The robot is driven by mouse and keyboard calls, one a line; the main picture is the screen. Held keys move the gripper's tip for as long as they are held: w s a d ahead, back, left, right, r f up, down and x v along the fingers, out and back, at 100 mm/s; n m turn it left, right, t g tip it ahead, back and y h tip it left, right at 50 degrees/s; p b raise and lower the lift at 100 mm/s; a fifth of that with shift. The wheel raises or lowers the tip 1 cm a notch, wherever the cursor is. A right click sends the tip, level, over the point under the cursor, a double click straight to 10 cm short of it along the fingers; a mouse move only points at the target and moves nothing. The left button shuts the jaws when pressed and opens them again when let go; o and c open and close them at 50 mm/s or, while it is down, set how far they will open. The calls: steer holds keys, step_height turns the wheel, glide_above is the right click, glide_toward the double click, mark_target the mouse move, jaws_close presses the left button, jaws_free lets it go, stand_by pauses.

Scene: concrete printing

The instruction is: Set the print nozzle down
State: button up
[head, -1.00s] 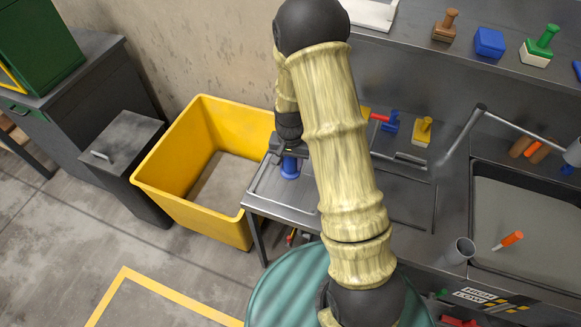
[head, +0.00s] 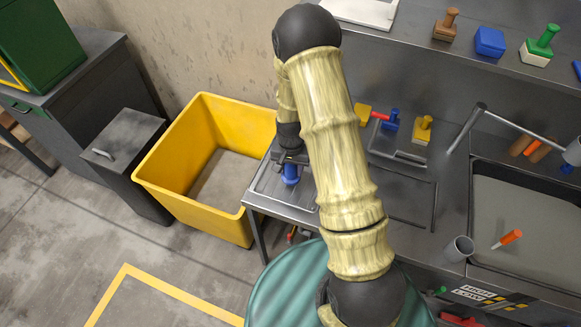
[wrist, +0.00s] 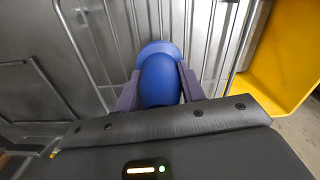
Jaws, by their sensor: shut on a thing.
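The blue print nozzle (head: 291,174) is at the left end of the metal bench. My gripper (head: 290,160) is shut on it from above. In the wrist view the rounded blue nozzle (wrist: 160,78) sits between the two fingers of my gripper (wrist: 160,90). A metal wire rack or grooved tray (head: 270,190) lies under the nozzle, and its bars (wrist: 208,45) show around it in the wrist view. I cannot tell whether the nozzle touches the bars. My forearm hides part of the bench.
A yellow bin (head: 170,190) stands left of the bench. Right of my arm are a yellow-handled block (head: 423,130), a red and blue tool (head: 387,120), a grey cup (head: 459,249) and a concrete-filled basin (head: 530,215). Stamps stand on the back shelf (head: 410,45).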

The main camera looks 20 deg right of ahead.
steer(key=o, duration=1.1)
steer(key=shift+f, duration=0.1)
step_height(320, 180, up, 12)
steer(key=shift+r+b, duration=0.15)
steer(key=shift+b, duration=0.75)
steer(key=shift+s+r, duration=0.25)
steer(key=shift+r, duration=0.1)
steer(key=s+r+n+t, duration=0.1)
steer(key=s+r, duration=0.1)
steer(key=s, duration=0.2)
steer(key=s+r+n, duration=0.2)
steer(key=s+r, duration=0.1)
steer(key=s, duration=0.2)
steer(key=s+r+n+t, duration=0.1)
steer(key=s+r+n, duration=0.1)
steer(key=s, duration=0.2)
steer(key=shift+s+d+r+t, duration=0.1)
steer(key=shift+s+r+t, duration=0.15)
steer(key=shift+r+t, duration=0.05)
